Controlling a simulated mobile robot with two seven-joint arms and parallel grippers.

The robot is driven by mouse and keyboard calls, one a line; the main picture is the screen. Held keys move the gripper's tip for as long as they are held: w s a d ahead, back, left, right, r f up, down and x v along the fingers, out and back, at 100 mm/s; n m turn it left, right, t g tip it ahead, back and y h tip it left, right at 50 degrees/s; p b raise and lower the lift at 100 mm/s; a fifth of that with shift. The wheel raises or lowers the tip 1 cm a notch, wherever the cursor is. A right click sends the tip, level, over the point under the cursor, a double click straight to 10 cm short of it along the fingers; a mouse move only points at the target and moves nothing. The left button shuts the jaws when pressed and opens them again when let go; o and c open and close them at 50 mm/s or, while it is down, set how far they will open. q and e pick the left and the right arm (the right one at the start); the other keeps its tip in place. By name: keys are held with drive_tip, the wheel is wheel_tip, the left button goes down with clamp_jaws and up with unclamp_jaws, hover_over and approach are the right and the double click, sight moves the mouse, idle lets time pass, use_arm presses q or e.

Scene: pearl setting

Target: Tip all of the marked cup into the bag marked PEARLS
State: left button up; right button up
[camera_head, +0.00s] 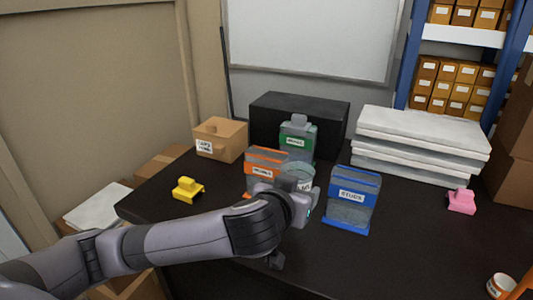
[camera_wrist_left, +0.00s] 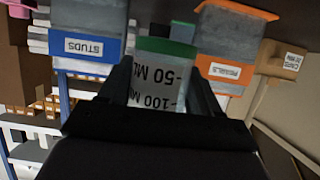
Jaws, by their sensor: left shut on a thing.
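My left gripper (camera_head: 294,186) is shut on the marked cup (camera_head: 305,184), a clear cup with black volume marks. In the left wrist view the cup (camera_wrist_left: 158,85) sits between the fingers, with its marks upside down, as the whole view is; it looks upright. The orange-banded bag (camera_head: 266,158) stands just left of and behind the cup; its small label appears to read PEARLS. It also shows in the left wrist view (camera_wrist_left: 225,70). The gripper hides part of this bag in the head view. The cup's contents are hard to make out. My right gripper is not in view.
A blue-banded STUDS bag (camera_head: 351,204) stands right of the cup, and a green-banded bag (camera_head: 297,142) behind it. A black box (camera_head: 330,118), a cardboard box (camera_head: 221,139) and white stacked packs (camera_head: 420,140) line the back. A yellow item (camera_head: 187,189) is left.

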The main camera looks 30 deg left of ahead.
sight(298, 166)
use_arm(q)
wheel_tip(298, 166, up, 6)
drive_tip(key=p, duration=0.6)
drive_tip(key=shift+r, duration=0.1)
